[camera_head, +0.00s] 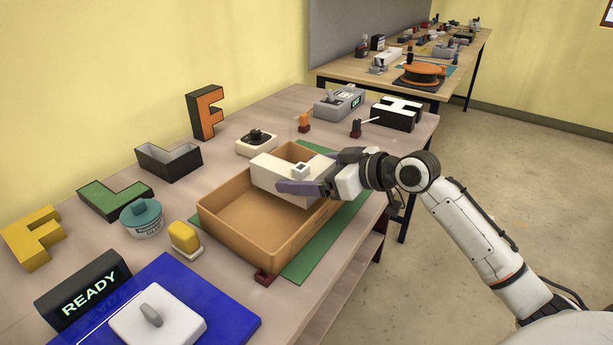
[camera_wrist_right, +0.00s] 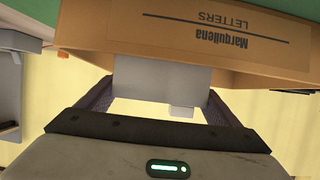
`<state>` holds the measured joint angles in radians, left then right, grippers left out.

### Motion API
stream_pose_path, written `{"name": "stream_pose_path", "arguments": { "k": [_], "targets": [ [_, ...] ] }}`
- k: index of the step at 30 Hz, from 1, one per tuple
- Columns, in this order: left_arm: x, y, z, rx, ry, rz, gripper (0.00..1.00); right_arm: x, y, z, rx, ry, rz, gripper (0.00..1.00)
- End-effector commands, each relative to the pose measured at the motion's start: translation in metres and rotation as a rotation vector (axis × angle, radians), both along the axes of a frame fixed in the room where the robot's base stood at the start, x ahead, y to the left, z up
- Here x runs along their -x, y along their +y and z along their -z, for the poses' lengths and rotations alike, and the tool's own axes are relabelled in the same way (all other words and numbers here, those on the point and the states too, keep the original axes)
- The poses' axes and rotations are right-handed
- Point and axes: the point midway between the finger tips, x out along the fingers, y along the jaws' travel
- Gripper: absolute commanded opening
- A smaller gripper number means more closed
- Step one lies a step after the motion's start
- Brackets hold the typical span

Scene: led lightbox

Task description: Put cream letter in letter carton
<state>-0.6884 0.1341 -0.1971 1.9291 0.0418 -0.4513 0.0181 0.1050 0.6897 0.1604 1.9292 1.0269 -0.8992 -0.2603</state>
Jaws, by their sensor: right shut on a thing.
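The cream letter (camera_head: 268,178) is a pale block letter held over the far right part of the letter carton (camera_head: 222,233), an open tan box on the table. My right gripper (camera_head: 312,190) is shut on the letter. How far the letter's lower edge reaches below the rim is hard to tell. My left gripper is not in view.
A yellow F (camera_head: 30,239), a green L (camera_head: 113,199), a grey L (camera_head: 168,162), an orange F (camera_head: 207,111) and a white-faced H (camera_head: 397,112) stand around. A teal-lidded tub (camera_head: 141,219) and a yellow block (camera_head: 185,238) are left of the carton. A READY display (camera_head: 84,286) stands near the blue panel (camera_head: 185,283).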

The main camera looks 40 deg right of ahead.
Motion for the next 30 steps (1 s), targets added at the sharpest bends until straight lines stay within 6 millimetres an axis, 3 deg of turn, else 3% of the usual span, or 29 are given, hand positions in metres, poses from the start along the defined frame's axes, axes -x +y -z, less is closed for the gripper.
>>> {"name": "stream_pose_path", "arguments": {
  "k": [24, 25, 27, 30],
  "targets": [
    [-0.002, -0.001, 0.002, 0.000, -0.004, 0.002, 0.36, 0.000, 0.000, 0.017, 0.001, -0.006, 0.001, 0.52],
    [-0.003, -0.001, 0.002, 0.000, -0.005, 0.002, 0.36, 0.000, 0.000, 0.019, 0.002, -0.001, 0.000, 0.89],
    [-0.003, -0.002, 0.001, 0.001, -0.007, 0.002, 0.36, 0.000, 0.000, 0.019, 0.001, 0.000, 0.001, 1.00],
    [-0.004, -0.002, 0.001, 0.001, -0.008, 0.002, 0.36, 0.000, 0.000, 0.019, 0.001, 0.000, 0.001, 1.00]
  ]
}}
